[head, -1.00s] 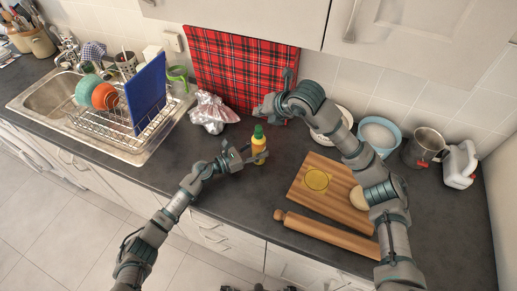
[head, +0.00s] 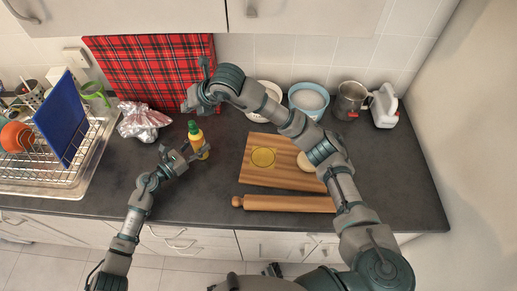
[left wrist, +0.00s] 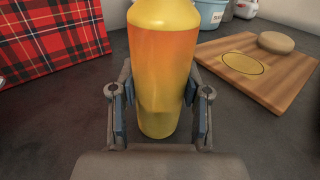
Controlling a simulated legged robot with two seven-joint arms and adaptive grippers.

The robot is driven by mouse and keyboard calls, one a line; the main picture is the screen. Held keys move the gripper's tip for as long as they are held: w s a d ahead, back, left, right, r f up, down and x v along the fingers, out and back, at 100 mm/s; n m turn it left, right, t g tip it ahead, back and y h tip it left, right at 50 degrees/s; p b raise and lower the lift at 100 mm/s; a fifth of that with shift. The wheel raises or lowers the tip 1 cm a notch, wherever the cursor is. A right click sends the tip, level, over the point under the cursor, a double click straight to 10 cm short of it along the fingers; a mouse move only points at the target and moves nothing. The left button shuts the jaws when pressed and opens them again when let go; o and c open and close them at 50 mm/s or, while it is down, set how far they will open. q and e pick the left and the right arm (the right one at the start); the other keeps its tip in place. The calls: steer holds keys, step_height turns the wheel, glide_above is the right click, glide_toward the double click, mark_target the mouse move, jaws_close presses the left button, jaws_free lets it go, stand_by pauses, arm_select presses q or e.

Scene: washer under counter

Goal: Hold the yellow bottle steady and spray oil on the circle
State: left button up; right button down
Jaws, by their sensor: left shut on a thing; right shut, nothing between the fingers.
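The yellow bottle (head: 197,141) with a green cap stands upright on the dark counter, left of the cutting board (head: 257,176). My left gripper (head: 193,153) is shut around its body; in the left wrist view the bottle (left wrist: 162,70) sits between both fingers, its top out of frame. The yellow circle (head: 263,157) is marked on the wooden board; it also shows in the left wrist view (left wrist: 243,63). My right gripper (head: 190,104) is shut and empty, above and behind the bottle near the red plaid board; its fingertips are small in the picture.
A round dough-like piece (head: 306,162) lies on the board, and a rolling pin (head: 285,203) in front. A foil bag (head: 141,121) and dish rack (head: 82,153) are left.

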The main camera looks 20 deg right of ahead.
arm_select(q)
steer(key=o, duration=1.4)
steer(key=shift+c, duration=0.2)
steer(key=v, duration=1.2)
steer(key=shift+w+a+f, duration=0.1)
steer(key=shift+f, duration=0.05)
